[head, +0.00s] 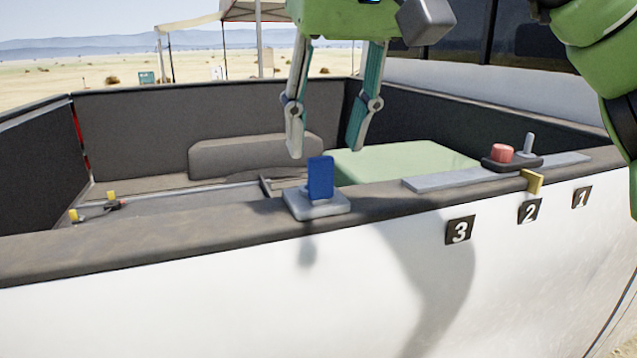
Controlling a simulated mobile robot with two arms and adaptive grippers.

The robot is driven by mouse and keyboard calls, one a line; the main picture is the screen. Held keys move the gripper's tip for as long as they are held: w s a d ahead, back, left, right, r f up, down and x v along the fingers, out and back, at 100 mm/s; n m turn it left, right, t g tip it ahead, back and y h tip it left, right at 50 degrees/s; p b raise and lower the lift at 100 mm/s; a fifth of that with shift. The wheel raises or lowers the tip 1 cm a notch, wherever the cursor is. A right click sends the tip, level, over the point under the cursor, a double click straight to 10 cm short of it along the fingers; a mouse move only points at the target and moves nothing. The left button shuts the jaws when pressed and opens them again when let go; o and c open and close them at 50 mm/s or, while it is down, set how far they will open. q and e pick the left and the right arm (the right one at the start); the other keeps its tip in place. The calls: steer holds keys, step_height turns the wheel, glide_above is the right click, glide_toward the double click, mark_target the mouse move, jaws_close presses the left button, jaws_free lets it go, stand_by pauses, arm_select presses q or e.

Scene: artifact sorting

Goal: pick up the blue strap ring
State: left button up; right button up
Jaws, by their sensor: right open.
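A blue strap ring (320,178) shows as a small upright blue block on a pale grey square base (327,207). The base sits on the dark top edge of the truck-bed side, left of the number 3 label. My right gripper (325,153) hangs above it, pointing down. Its two fingers are spread wide and nothing is between them. The fingertips end near the height of the blue ring's top in the picture; whether they are level with it in depth I cannot tell. My left gripper is not in view.
To the right on the edge lie a grey plate (430,185), a red knob (502,153) and a grey lever (528,142). Number labels (460,231) mark the white side panel. A green box (400,162) lies inside the bed. Yellow-tipped pieces (74,215) are at left.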

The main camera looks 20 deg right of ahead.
mark_target(320, 158)
steer(key=x, duration=0.2)
steer(key=p+x, duration=0.1)
steer(key=shift+s+a+f, duration=0.1)
steer(key=shift+a+f, duration=0.1)
steer(key=shift+a, duration=0.05)
steer(key=shift+w+f, duration=0.25)
steer(key=shift+f, duration=0.15)
steer(key=shift+s, duration=0.1)
jaws_close()
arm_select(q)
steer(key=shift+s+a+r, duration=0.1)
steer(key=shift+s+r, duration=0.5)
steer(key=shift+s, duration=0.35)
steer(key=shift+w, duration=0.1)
arm_select(e)
steer(key=shift+r, duration=0.1)
